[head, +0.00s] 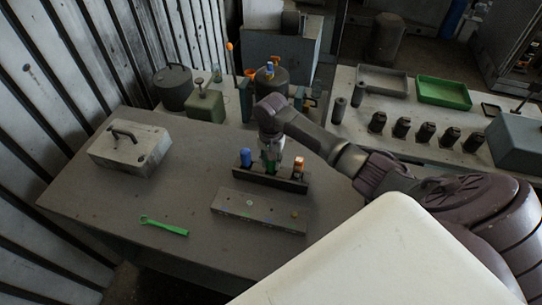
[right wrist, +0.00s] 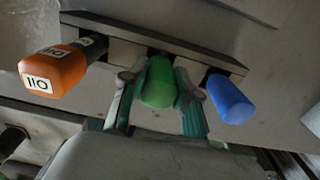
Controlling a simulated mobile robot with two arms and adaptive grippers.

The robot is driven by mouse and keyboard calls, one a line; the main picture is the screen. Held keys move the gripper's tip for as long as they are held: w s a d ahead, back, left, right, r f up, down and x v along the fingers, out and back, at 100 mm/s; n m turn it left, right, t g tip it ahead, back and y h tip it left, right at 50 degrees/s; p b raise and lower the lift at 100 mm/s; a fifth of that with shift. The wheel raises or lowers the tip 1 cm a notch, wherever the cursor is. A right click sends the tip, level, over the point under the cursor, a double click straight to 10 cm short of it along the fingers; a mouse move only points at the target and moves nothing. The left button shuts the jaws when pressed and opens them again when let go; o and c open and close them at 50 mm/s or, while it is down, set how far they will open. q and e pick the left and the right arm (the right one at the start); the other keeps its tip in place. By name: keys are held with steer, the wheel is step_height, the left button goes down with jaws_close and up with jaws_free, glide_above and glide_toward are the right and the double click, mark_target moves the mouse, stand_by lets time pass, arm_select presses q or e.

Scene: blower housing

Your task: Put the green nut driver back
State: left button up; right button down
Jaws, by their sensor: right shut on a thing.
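The green nut driver (right wrist: 158,86) is upright at the middle place of the dark rack (head: 284,184), between a blue-handled driver (head: 246,158) and an orange-handled driver (head: 299,164). In the right wrist view the orange handle (right wrist: 52,72) reads 110 and the blue handle (right wrist: 230,100) is on the other side. My right gripper (head: 271,152) comes down over the rack and is shut on the green handle, one finger on each side. The driver's lower end is hidden, so I cannot tell how deep it sits. My left gripper is not in view.
A grey block with small coloured marks (head: 258,212) lies in front of the rack. A green wrench (head: 165,227) lies at the front left and a grey lidded box (head: 130,150) at the back left. The table between them is clear. Canisters stand behind the rack.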

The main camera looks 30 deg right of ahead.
steer(key=shift+r, duration=0.1)
steer(key=shift+p, duration=0.3)
steer(key=shift+c, duration=1.4)
jaws_free()
steer(key=shift+r, duration=3.95)
